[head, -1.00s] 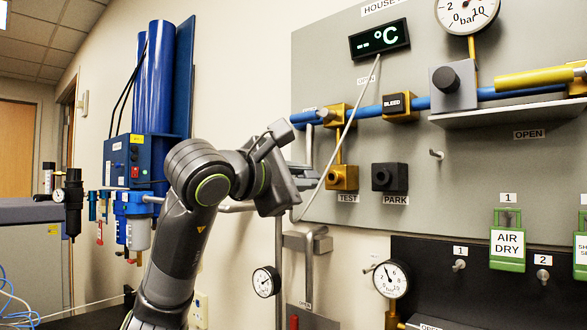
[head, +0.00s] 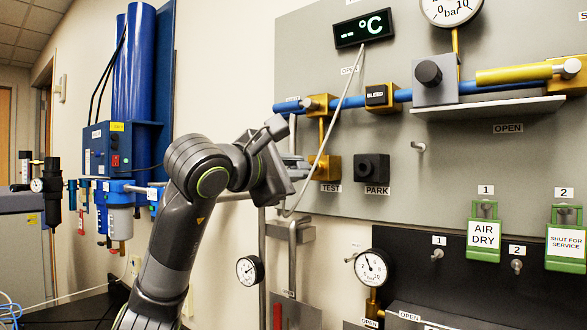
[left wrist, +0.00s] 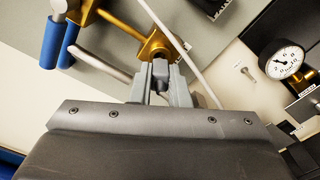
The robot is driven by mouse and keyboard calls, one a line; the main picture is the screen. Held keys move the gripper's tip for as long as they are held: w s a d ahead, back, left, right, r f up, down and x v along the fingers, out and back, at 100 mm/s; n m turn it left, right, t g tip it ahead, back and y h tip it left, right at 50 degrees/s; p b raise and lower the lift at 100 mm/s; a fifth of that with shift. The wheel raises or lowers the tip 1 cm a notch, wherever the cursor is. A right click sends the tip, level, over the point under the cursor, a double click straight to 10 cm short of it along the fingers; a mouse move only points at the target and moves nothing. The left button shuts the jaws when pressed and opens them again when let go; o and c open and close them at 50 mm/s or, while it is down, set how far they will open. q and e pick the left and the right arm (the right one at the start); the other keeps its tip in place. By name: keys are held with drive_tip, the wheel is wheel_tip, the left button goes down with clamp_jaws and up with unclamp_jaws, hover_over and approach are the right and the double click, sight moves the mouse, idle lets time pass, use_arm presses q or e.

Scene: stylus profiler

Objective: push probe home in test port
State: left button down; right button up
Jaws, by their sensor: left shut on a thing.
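The brass test port (head: 328,167), labelled TEST, is on the grey panel in the head view. My left gripper (head: 304,166) is just left of it, with fingers pointing at it. In the left wrist view my left gripper (left wrist: 160,76) is shut on the dark probe (left wrist: 160,70), which lies between its fingers. The probe points at the brass test port block (left wrist: 155,45). How deep its tip sits is hidden. The thin grey cable (head: 345,105) runs from the display down across the test port to below my gripper. My right gripper is not in view.
The black PARK port (head: 371,168) is right of the test port. The blue pipe (head: 345,103) with the BLEED block (head: 379,96) runs above. A metal pipe (head: 291,245) stands below my gripper. A pressure gauge (head: 371,269) is lower right.

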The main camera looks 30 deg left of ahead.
use_arm(q)
drive_tip(key=shift+w, duration=0.15)
idle(0.3)
drive_tip(key=shift+w+d+p, duration=0.1)
drive_tip(key=shift+w+p, duration=0.6)
drive_tip(key=shift+w, duration=0.2)
drive_tip(key=c, duration=1.3)
unclamp_jaws()
drive_tip(key=shift+c, duration=0.4)
